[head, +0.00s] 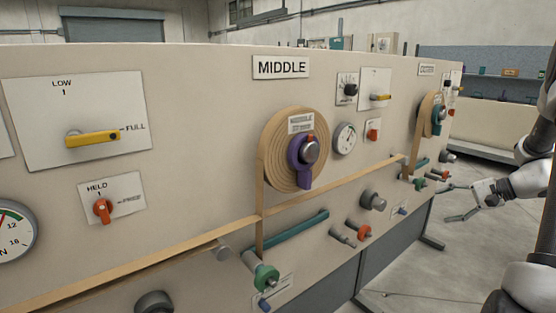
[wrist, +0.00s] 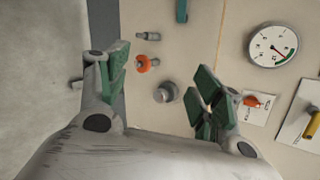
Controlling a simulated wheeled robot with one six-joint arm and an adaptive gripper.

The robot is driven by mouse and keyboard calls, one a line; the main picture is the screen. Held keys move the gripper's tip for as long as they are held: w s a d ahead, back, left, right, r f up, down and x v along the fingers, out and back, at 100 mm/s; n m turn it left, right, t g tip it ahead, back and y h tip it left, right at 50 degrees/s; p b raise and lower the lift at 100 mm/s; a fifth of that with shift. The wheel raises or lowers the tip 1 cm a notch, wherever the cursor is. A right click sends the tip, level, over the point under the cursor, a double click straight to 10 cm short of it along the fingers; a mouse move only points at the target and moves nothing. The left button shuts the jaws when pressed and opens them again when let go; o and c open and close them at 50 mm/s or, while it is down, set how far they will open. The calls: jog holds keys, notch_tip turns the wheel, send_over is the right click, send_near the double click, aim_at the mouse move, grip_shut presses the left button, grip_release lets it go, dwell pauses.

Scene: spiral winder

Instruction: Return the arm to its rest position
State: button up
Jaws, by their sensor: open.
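My gripper (head: 459,203) is at the right of the head view, in front of the far part of the panel. Its two fingers are spread apart, with nothing between them. In the wrist view, my gripper (wrist: 155,95) also shows its green finger pads wide apart and empty. The panel (head: 215,135) fills most of the head view, and the gripper appears clear of it. My arm (head: 535,180) comes in from the right edge.
The panel carries a MIDDLE sign (head: 281,67), a wound roll (head: 275,150) with a purple knob, yellow handles (head: 92,139), orange knobs (head: 103,208) and gauges (head: 345,138). Several rods and rollers stick out low on it (head: 372,200). Open floor (head: 450,270) lies at the right.

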jog(key=s+a+r+n+h, duration=0.3)
jog(key=s+a+r+n, duration=0.1)
jog(key=s, duration=0.5)
jog(key=s+a+r+n+g+h, duration=0.1)
jog(key=s+a+r+n+h, duration=0.2)
jog(key=s+a+r, duration=0.3)
jog(key=s+a+r+n+g+h, duration=0.1)
jog(key=s+a+r+n+h, duration=0.2)
jog(key=s, duration=1.1)
jog(key=shift+a+r+n, duration=1)
jog(key=shift+a+r, duration=0.2)
jog(key=shift+r, duration=0.05)
